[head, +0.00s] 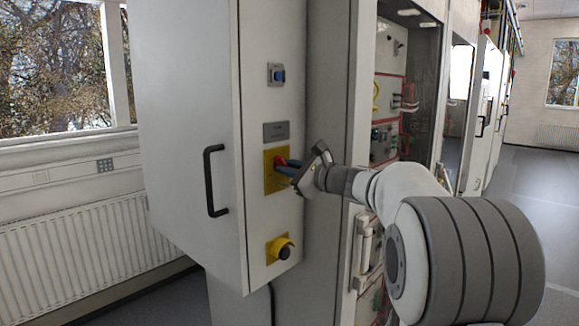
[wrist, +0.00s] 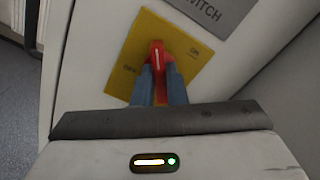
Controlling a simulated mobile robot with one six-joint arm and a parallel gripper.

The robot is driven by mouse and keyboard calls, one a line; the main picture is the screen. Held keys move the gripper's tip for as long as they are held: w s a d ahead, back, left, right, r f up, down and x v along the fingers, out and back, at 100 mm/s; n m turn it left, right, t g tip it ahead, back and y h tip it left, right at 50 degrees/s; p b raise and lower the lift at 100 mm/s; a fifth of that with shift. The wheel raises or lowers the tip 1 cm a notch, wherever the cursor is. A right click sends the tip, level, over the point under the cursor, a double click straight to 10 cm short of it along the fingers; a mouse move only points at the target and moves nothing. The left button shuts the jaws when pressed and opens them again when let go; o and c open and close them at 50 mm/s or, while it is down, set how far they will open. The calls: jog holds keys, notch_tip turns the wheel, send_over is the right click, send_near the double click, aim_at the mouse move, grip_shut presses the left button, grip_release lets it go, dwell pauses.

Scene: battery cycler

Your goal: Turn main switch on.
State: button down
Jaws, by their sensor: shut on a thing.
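The main switch is a red handle (head: 281,161) on a yellow plate (head: 269,181) on the grey cabinet's front. My gripper (head: 285,168) reaches it from the right, its blue fingers shut on the handle. In the wrist view, the red handle (wrist: 157,53) stands between the two fingertips (wrist: 158,74) and points up in the picture. The yellow plate (wrist: 185,68) looks tilted there, with ON lettering right of the handle and OFF lettering to its left. The fingers hide the handle's lower part.
A blue switch (head: 278,75) sits higher on the cabinet, above a grey label (head: 276,132). A yellow-based black knob (head: 281,248) is below. A black door handle (head: 212,181) sticks out on the left. Open equipment racks (head: 388,115) stand behind my arm.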

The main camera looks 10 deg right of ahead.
jog(key=m+p, duration=0.2)
jog(key=m, duration=0.2)
jog(key=shift+r, duration=0.1)
jog(key=shift+m+p, duration=0.6)
jog(key=shift+m, duration=1)
jog(key=c, duration=1.5)
grip_release()
jog(key=shift+o, duration=0.2)
jog(key=b+v, duration=0.2)
jog(key=v, duration=0.5)
jog(key=shift+s+d, duration=0.25)
jog(key=shift+s, duration=0.05)
